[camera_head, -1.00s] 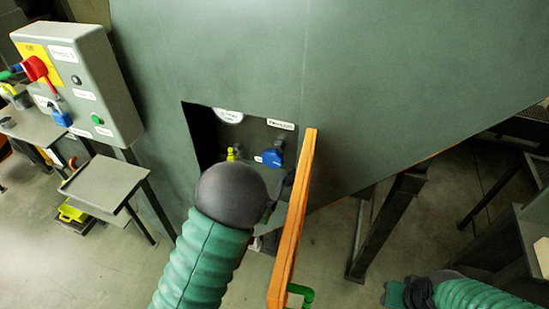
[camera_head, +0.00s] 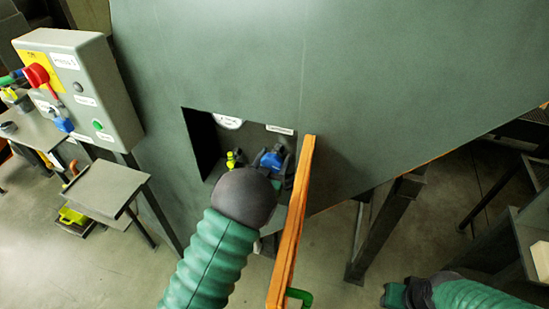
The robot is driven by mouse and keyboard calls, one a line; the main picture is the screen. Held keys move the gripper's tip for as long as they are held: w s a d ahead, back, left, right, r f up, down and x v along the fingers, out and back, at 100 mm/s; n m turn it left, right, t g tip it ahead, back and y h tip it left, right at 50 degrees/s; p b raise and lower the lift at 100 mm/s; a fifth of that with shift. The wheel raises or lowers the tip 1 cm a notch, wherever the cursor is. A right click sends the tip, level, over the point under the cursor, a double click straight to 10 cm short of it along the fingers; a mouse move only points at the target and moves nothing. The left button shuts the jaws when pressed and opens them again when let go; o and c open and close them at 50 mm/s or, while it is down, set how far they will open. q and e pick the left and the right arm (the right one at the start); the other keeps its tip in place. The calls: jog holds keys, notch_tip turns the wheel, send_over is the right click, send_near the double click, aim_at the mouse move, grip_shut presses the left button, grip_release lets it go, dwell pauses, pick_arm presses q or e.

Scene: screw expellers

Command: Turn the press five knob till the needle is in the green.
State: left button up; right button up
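The blue knob (camera_head: 271,160) sits in a dark recess of the large grey-green press housing. A white gauge (camera_head: 228,121) shows only its lower part at the top of the recess; its needle and green zone cannot be read. My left gripper (camera_head: 277,163) is at the knob, with dark fingers on either side of it; whether they grip it cannot be told. The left wrist hides the recess's lower part. My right gripper (camera_head: 394,296) is low at the right, away from the press, its finger opening unclear.
A small yellow valve (camera_head: 232,159) is just left of the knob. An orange upright bar (camera_head: 293,225) stands close to the right of my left gripper. A grey control box (camera_head: 80,85) with a red switch is at left, above a small grey shelf (camera_head: 105,187).

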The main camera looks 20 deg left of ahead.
pick_arm(q)
jog(key=c, duration=0.7)
jog(key=shift+m, duration=0.3)
jog(key=m+b, duration=0.2)
jog(key=m, duration=0.1)
jog(key=shift+f+m, duration=0.1)
jog(key=shift+m, duration=0.2)
jog(key=m+b, duration=0.1)
jog(key=m, duration=0.3)
jog(key=shift+m+b, duration=0.3)
jog(key=o, duration=1.4)
jog(key=shift+d, duration=0.1)
